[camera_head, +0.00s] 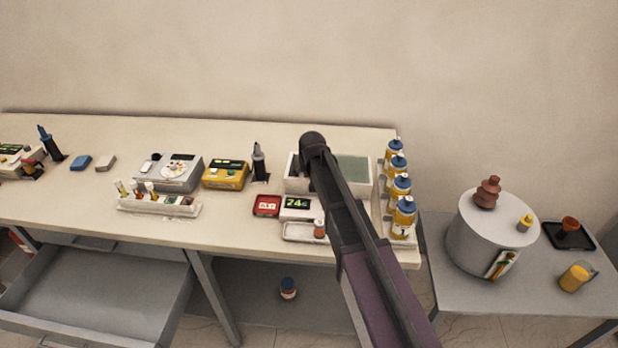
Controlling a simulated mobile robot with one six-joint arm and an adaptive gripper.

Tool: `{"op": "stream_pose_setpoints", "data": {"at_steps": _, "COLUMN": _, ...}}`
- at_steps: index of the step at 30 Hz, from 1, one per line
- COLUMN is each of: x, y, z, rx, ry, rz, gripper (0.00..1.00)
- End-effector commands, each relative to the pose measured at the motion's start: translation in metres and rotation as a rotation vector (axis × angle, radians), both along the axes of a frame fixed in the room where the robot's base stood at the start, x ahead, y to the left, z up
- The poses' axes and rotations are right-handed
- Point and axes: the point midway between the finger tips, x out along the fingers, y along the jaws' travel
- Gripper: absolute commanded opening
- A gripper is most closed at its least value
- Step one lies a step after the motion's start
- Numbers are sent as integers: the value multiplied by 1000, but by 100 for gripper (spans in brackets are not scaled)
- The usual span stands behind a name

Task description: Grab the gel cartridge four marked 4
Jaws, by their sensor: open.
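Several cartridge-like bottles with blue caps and yellow bodies stand upright in a row at the right end of the workbench: a front one (404,212), two behind it (400,186) (397,165) and a rear one (393,147). They look like the gel cartridges, but I cannot read any number, so I cannot tell which is marked 4. My dark arm reaches up from the lower right, passing just left of the row. Its rounded black end is over the white box left of the bottles. No gripper fingers show.
The white box (362,183) with a grey-green panel is partly behind my arm. A red display (266,205) and a "24" display (297,203) sit in front. A grey drum (485,237) stands on the right side table.

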Motion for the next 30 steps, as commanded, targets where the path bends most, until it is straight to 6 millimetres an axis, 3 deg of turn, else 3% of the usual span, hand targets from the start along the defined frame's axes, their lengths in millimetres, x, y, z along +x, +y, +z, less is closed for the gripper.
{"op": "stream_pose_setpoints", "data": {"at_steps": 5, "x": 0, "y": 0, "z": 0, "rx": 0, "ry": 0, "rz": 0, "gripper": 90}}
{"op": "stream_pose_setpoints", "data": {"at_steps": 12, "x": 0, "y": 0, "z": 0, "rx": 0, "ry": 0, "rz": 0, "gripper": 21}}
{"op": "stream_pose_setpoints", "data": {"at_steps": 14, "x": 0, "y": 0, "z": 0, "rx": 0, "ry": 0, "rz": 1, "gripper": 4}}
{"op": "stream_pose_setpoints", "data": {"at_steps": 15, "x": 0, "y": 0, "z": 0, "rx": 0, "ry": 0, "rz": 1, "gripper": 0}}
{"op": "stream_pose_setpoints", "data": {"at_steps": 30, "x": 0, "y": 1, "z": 3, "rx": 0, "ry": 0, "rz": 1, "gripper": 0}}
